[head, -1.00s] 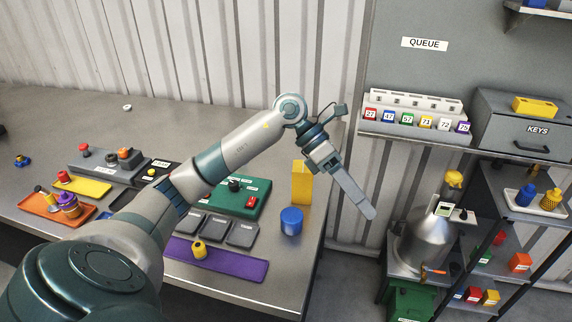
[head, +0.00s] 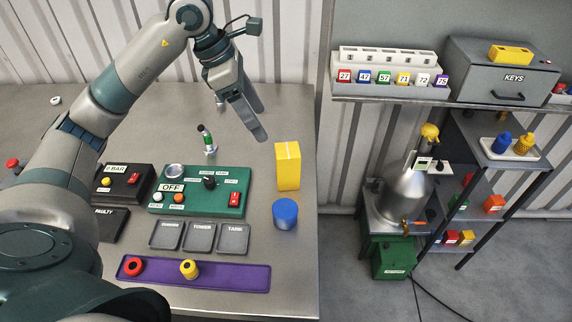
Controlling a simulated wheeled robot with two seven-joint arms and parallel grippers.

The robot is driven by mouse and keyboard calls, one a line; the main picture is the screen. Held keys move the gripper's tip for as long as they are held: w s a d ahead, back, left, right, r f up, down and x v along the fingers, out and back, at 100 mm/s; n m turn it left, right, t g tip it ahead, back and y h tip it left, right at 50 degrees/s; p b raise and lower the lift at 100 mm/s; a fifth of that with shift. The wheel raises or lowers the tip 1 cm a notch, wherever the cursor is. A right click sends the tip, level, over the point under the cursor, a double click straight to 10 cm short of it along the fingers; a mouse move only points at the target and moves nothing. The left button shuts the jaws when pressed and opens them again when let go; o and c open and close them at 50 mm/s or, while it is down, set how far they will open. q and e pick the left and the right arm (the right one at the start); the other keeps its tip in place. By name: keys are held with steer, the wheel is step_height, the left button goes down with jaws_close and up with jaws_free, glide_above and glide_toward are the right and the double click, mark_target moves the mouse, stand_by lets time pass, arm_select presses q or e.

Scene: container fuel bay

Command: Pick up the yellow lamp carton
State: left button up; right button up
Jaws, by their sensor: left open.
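The yellow lamp carton (head: 287,167) stands upright on the metal bench near its right edge, just behind a blue cylinder (head: 285,214). My left gripper (head: 243,122) is open and empty. It hangs in the air above and to the left of the carton, its fingers pointing down and apart from it. The carton is fully visible. My right gripper is not in view.
A green control panel (head: 240,196) with a red switch and a small upright green-topped fitting (head: 207,140) stand left of the carton. Grey pads (head: 200,237) and a purple tray (head: 215,277) lie in front. A shelf (head: 380,94) with numbered tags and a KEYS box (head: 500,70) is at right.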

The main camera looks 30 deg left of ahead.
mark_target(278, 151)
arm_select(q)
steer(key=p+x, duration=0.4)
steer(key=x, duration=0.7)
steer(key=shift+w+f, duration=0.1)
steer(key=shift+f, duration=0.1)
steer(key=shift+w+d+f, duration=0.1)
steer(key=shift+d+f, duration=0.05)
steer(key=shift+f, duration=0.25)
steer(key=shift+p+x, duration=0.8)
steer(key=shift+p, duration=0.3)
steer(key=p+x, duration=0.1)
steer(key=x, duration=0.2)
steer(key=shift+d+r, duration=0.1)
steer(key=shift+d, duration=0.05)
steer(key=shift+w+f, duration=0.15)
steer(key=shift+f, duration=0.2)
steer(key=shift+c, duration=0.7)
